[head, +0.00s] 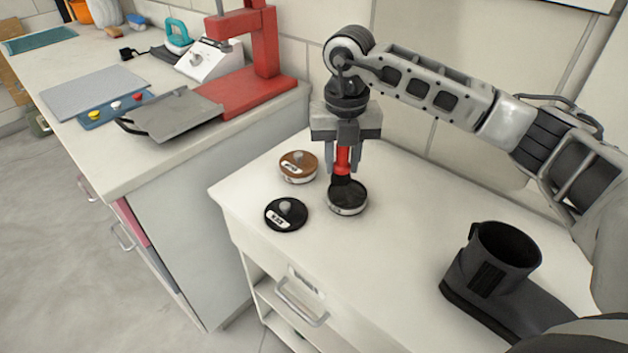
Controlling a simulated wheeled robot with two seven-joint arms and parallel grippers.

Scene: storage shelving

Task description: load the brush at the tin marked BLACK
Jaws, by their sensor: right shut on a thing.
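My right gripper (343,165) points straight down and is shut on the red handle of a brush (342,158). The brush is upright, its dark head at the open round tin (347,208) below, which looks black inside. I cannot tell how deep the bristles are. A black lid (286,215) with a knob and a small white label lies on the white top, left of the open tin. A brown-topped tin (298,166) with a knob and label stands behind it. The label words are too small to read surely. My left gripper is not in view.
The counter at left holds a red press (262,80), a grey plate (172,113) and a blue tray with coloured knobs (97,117). The middle front of the cabinet top is clear.

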